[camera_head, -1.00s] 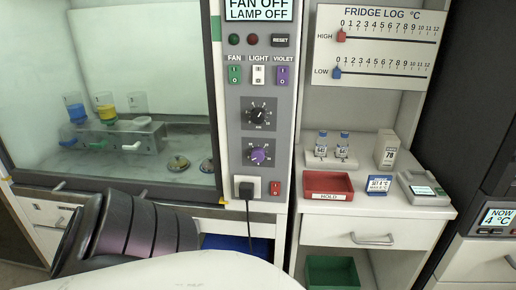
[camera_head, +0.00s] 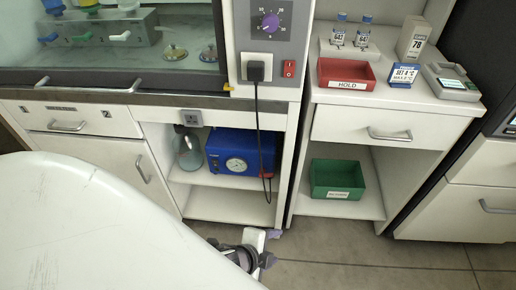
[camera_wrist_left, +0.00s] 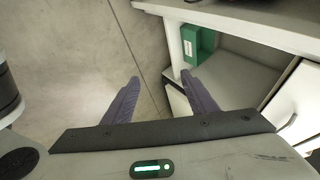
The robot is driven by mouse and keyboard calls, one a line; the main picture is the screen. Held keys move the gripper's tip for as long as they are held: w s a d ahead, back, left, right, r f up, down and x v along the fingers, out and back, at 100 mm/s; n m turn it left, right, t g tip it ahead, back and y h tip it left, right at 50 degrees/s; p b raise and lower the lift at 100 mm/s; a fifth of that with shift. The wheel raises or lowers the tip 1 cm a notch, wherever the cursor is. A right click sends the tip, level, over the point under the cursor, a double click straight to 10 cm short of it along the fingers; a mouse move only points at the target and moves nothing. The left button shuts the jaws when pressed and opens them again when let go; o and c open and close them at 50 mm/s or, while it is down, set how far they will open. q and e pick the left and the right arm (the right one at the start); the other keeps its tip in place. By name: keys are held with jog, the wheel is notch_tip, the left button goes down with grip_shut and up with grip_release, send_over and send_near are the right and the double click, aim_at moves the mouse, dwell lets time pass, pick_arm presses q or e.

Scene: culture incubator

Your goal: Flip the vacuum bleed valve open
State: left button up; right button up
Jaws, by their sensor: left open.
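A blue vacuum pump box (camera_head: 225,153) with a round white gauge (camera_head: 236,165) stands on the open shelf below the hood. A small reddish part (camera_head: 267,174) shows at its lower right; I cannot tell whether it is the bleed valve or how it is set. My left gripper (camera_head: 271,247) is low above the floor, in front of and below the pump shelf, apart from the pump. In the left wrist view the gripper (camera_wrist_left: 161,84) is open and empty, its two purple-grey fingers spread over bare floor. The pump is not clearly visible there.
A glass flask (camera_head: 187,150) stands left of the pump. A black cord (camera_head: 258,120) hangs in front of the pump's right side. A green bin (camera_head: 338,180) sits on the lower shelf to the right, also in the left wrist view (camera_wrist_left: 196,44). The floor (camera_head: 350,250) is clear.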

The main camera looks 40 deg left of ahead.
pick_arm(q)
jog(key=w+a+f+m+t+y+b, duration=0.2)
jog(key=w+a+f+m+y+b, duration=0.1)
jog(key=w+a+f+m+b, duration=0.3)
jog(key=m+t+y+b, duration=0.2)
jog(key=m+y+b, duration=0.2)
jog(key=m, duration=0.4)
send_near(266, 176)
jog(key=b+x, duration=0.3)
jog(key=x, duration=0.4)
jog(key=shift+w+a+f+b, duration=0.1)
jog(key=shift+f+b, duration=0.1)
jog(key=shift+b, duration=0.1)
jog(key=shift+w+a+f, duration=0.15)
jog(key=shift+w+a, duration=0.15)
jog(key=shift+w, duration=0.3)
pick_arm(e)
jog(key=w+a+f+g+y, duration=0.1)
jog(key=w+a+f, duration=0.1)
jog(key=f, duration=0.8)
jog(key=shift+a+f+n, duration=0.3)
jog(key=shift+a+f, duration=0.05)
jog(key=shift+a, duration=0.4)
